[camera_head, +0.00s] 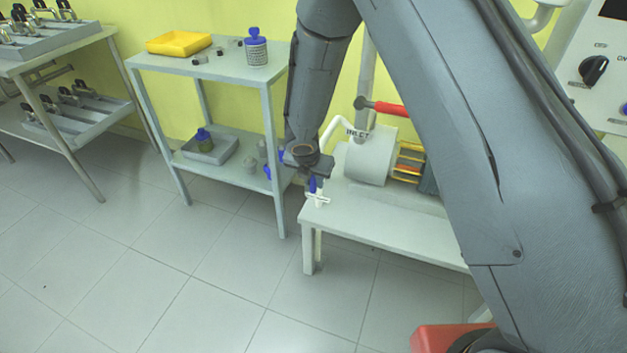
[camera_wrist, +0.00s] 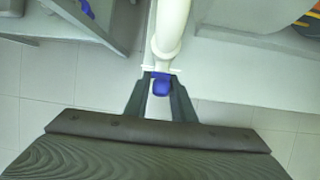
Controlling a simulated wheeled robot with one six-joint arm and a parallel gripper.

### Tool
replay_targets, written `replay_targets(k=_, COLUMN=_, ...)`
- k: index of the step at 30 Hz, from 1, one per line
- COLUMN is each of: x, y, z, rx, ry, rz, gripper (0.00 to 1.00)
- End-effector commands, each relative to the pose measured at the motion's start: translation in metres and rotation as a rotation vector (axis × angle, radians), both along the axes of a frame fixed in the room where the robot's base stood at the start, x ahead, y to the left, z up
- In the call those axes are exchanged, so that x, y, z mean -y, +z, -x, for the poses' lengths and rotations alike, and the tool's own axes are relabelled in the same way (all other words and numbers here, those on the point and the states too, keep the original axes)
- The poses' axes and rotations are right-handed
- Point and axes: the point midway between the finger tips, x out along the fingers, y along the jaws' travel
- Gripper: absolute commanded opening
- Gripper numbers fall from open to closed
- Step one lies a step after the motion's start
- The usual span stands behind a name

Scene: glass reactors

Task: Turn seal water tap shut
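The seal water tap has a blue handle (camera_head: 313,184) on a white pipe fitting (camera_head: 318,198) at the left end of the low bench. The blue handle also shows in the wrist view (camera_wrist: 161,84), at the lower end of a thick white pipe (camera_wrist: 168,35). My gripper (camera_head: 317,174) reaches down onto it from above. In the wrist view its two dark fingers (camera_wrist: 161,92) stand on either side of the blue handle, with no clear gap visible. The fingers look shut on the handle. Their contact faces are hidden.
A two-shelf table (camera_head: 225,68) with a yellow tray (camera_head: 180,43) stands to the left. The floor in front is clear.

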Motion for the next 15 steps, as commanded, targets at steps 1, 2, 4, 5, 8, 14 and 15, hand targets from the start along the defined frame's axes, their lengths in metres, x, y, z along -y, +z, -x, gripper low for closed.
replay_targets(k=1, x=-0.0003, y=0.0001, z=-0.0001, rx=0.000, ry=0.000, rz=-0.001, gripper=0.04)
replay_targets(k=2, x=-0.0003, y=0.0002, z=0.0000, rx=0.000, ry=0.000, rz=-0.001, gripper=0.00)
replay_targets(k=4, x=-0.0004, y=0.0001, z=-0.0001, rx=0.000, ry=0.000, rz=-0.001, gripper=0.00)
replay_targets(k=5, x=-0.0004, y=0.0001, z=-0.0002, rx=0.000, ry=0.000, rz=-0.001, gripper=0.00)
replay_targets(k=8, x=-0.0004, y=0.0000, z=-0.0009, rx=0.003, ry=0.001, rz=-0.004, gripper=0.00)
replay_targets(k=14, x=-0.0006, y=-0.0011, z=-0.0029, rx=0.013, ry=0.000, rz=-0.026, gripper=0.00)
replay_targets(k=15, x=-0.0006, y=-0.0010, z=-0.0038, rx=0.017, ry=0.001, rz=-0.033, gripper=0.00)
